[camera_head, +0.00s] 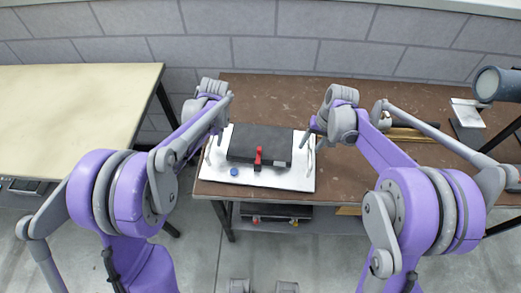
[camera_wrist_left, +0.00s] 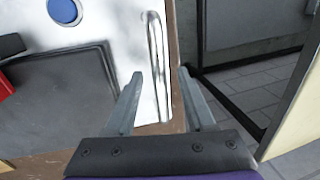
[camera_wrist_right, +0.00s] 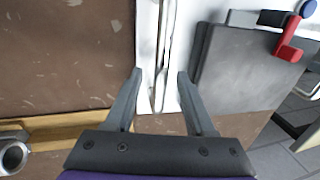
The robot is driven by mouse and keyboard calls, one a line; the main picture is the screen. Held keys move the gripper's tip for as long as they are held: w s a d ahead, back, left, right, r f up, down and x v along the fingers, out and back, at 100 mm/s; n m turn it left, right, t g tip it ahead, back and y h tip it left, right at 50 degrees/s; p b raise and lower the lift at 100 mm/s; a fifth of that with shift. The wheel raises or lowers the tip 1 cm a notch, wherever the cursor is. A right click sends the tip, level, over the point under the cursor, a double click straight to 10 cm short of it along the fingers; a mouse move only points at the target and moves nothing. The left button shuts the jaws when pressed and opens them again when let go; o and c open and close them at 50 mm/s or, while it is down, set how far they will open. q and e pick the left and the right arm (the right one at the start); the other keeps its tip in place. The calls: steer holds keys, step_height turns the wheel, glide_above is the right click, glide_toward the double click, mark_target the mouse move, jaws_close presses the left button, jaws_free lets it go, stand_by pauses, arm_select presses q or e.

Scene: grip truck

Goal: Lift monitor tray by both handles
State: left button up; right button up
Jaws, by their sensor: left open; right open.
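The white tray (camera_head: 285,181) lies on the brown table with a flat black monitor (camera_head: 270,138) on it. A metal handle (camera_wrist_left: 153,40) on the tray's left side shows in the left wrist view. The other handle (camera_wrist_right: 170,40) on its right side shows in the right wrist view. My left gripper (camera_head: 215,137) is open over the left edge; its fingers (camera_wrist_left: 160,73) appear on either side of the handle. My right gripper (camera_head: 308,137) is open over the right edge, its fingers (camera_wrist_right: 160,72) likewise flanking the handle. The height gap is unclear in both.
A red part (camera_head: 258,158) and a blue knob (camera_head: 234,171) sit at the tray's front. The brown table (camera_head: 350,180) has wooden pieces (camera_head: 408,133) behind my right arm and a grey device (camera_head: 468,114) farther right. A cream table (camera_head: 70,105) stands left across a gap.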

arm_select(q)
steer(key=shift+f, duration=0.2)
arm_select(e)
steer(key=shift+f, duration=0.2)
arm_select(q)
jaws_close()
arm_select(e)
jaws_close()
stand_by(1.0)
